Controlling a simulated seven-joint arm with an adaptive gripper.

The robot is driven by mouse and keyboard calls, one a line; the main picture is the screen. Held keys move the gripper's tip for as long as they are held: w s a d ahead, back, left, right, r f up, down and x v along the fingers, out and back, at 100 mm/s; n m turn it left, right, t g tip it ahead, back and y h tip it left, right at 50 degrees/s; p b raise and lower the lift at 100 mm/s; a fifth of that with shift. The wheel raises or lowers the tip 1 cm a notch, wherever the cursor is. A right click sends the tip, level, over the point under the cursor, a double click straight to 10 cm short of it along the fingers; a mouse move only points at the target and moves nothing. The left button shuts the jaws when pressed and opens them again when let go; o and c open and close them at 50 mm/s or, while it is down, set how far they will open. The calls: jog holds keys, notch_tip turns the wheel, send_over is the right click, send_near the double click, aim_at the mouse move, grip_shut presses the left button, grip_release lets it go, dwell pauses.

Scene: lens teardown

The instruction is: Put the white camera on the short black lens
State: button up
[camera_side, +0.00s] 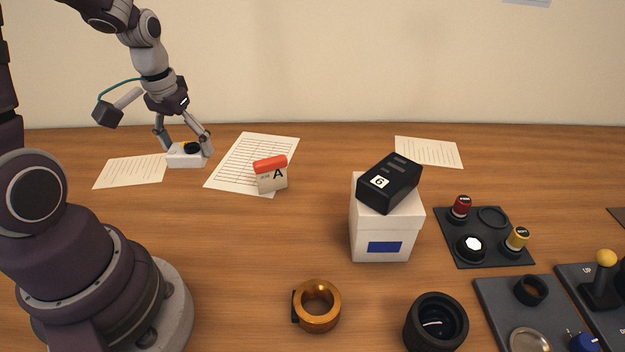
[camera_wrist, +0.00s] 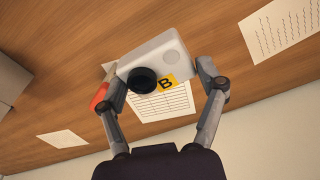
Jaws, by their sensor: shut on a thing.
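The white camera (camera_side: 187,159), with a dark round lens part on it, is at the back left between two sheets of paper. My gripper (camera_side: 184,144) is shut on it, one finger at each end. In the wrist view the camera (camera_wrist: 172,54) shows its black lens part (camera_wrist: 142,79) and a yellow B label (camera_wrist: 166,84) between the fingers. I cannot tell whether it touches the table. A black lens (camera_side: 436,322) stands open end up at the front of the table, far from my gripper. It looks like the short black lens, partly cut by the frame's bottom edge.
A white box (camera_side: 380,228) with a black block marked 6 (camera_side: 390,183) tilted on top stands mid-table. A red-topped A block (camera_side: 270,174) is right of my gripper. A copper ring (camera_side: 317,306) lies at front. Dark panels with knobs (camera_side: 487,237) fill the right.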

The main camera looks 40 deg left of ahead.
jog(key=w+d+r+m, duration=0.2)
jog(key=w+d+m, duration=0.2)
jog(key=w+d, duration=0.4)
jog(key=w+d+r+m, duration=0.1)
jog(key=d+m, duration=0.1)
jog(key=d, duration=0.4)
jog(key=w+d+r+m+h, duration=0.1)
jog(key=w+d+m, duration=0.1)
jog(key=d, duration=0.5)
jog(key=w+d+r+m, duration=0.1)
jog(key=w+d+m, duration=0.1)
jog(key=d+m, duration=0.2)
jog(key=shift+d+h, duration=0.3)
jog(key=shift+d, duration=1.15)
jog(key=s+d+m, duration=0.2)
jog(key=d+m, duration=0.1)
jog(key=d, duration=0.4)
jog(key=m, duration=0.3)
send_over(448, 319)
jog(key=f, duration=0.1)
jog(key=a+f, duration=0.1)
jog(key=f, duration=0.1)
jog(key=shift+f, duration=0.25)
jog(key=shift+g, duration=0.3)
jog(key=shift+s+d+f, duration=0.1)
jog(key=shift+d+f, duration=0.1)
jog(key=shift+f, duration=1.15)
jog(key=shift+d+f, duration=0.15)
jog(key=shift+f, duration=1.15)
jog(key=shift+f, duration=0.15)
